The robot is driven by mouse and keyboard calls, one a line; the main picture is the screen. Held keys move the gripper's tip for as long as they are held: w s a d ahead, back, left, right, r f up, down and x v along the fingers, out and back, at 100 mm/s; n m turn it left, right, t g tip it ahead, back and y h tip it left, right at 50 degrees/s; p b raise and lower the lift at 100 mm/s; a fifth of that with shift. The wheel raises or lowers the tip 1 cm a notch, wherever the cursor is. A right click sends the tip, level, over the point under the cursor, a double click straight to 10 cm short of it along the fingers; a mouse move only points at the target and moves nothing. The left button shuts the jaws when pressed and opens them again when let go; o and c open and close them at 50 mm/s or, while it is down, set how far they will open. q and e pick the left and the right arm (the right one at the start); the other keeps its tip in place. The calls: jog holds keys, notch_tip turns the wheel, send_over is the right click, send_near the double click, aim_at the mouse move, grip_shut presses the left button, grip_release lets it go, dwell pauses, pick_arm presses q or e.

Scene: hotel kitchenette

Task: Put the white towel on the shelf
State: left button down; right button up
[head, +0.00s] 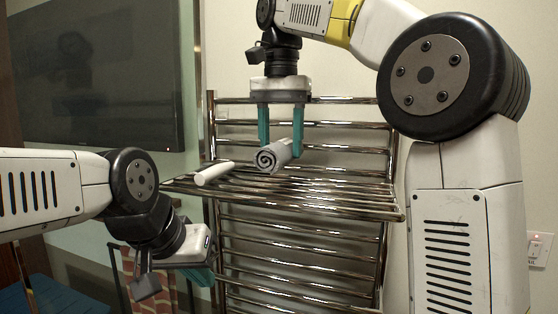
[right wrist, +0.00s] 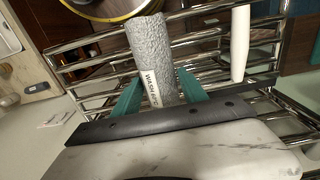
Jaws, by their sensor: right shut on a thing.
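A white rolled towel (head: 213,173) lies at the left end of the metal rack shelf (head: 330,199). It also shows in the right wrist view as a smooth white roll (right wrist: 240,44). My right gripper (head: 281,140) points down over the shelf and is shut on a grey rolled towel (head: 268,160), whose spiral end faces the head camera. In the right wrist view this grey towel (right wrist: 152,50) has a label and sits between the teal fingers. I cannot tell whether it touches the bars. My left gripper (head: 203,276) is low, left of the rack; its finger opening is unclear.
The chrome rack continues with rungs (head: 300,260) below the shelf and a back frame above it. The shelf's right part is free. A dark screen (head: 100,75) hangs at the left. A striped cloth (head: 130,270) hangs low behind my left gripper.

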jog(key=shift+w+a+f, duration=0.1)
jog(key=shift+w+a, duration=0.25)
jog(key=shift+w, duration=0.2)
jog(key=shift+f, duration=1.75)
jog(key=o, duration=1.4)
jog(key=shift+f, duration=0.15)
